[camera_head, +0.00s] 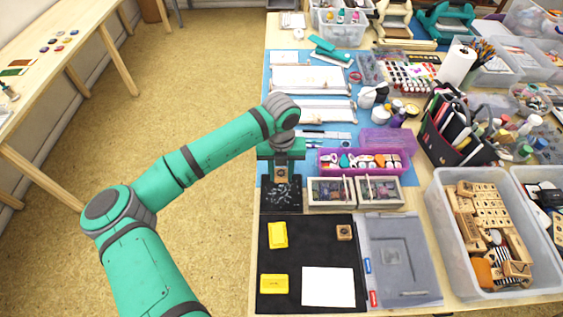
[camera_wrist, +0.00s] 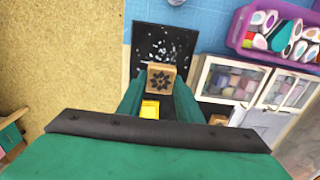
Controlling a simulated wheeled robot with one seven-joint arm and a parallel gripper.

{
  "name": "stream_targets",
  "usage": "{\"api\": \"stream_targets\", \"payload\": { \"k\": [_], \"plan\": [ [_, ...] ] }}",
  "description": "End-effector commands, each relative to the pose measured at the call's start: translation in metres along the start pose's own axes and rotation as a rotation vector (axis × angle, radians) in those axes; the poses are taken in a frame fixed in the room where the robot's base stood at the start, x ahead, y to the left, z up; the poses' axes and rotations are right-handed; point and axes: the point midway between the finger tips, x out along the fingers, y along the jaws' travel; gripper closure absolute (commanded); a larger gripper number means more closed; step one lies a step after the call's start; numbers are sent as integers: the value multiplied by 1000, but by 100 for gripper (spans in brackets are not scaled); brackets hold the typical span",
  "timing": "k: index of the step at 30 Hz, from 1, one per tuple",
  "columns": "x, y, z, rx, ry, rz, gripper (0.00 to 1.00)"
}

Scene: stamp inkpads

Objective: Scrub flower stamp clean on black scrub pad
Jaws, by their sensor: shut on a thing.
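My gripper (camera_head: 281,177) is shut on the flower stamp (camera_head: 281,174), a small wooden block. In the wrist view the flower stamp (camera_wrist: 160,82) shows a dark flower mark on the face toward the camera, between the green fingers (camera_wrist: 154,92). The black scrub pad (camera_head: 281,198), speckled with white, lies just below the gripper near the table's left edge. In the wrist view the scrub pad (camera_wrist: 165,45) is behind and beyond the stamp. I cannot tell whether the stamp touches the pad; its underside is hidden.
A black mat (camera_head: 306,262) in front holds yellow inkpads (camera_head: 274,284), another wooden stamp (camera_head: 344,232) and white paper (camera_head: 328,286). Two glass-lidded boxes (camera_head: 331,191) stand right of the pad, with a purple tray (camera_head: 363,161) behind. A clear bin of stamps (camera_head: 447,262) is further right.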

Motion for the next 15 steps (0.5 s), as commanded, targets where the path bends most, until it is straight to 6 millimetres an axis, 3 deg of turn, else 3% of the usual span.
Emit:
{"api": "stream_targets", "payload": {
  "k": [15],
  "plan": [
    [33, -5, 0, 6, 2, -1, 84]
  ]
}}
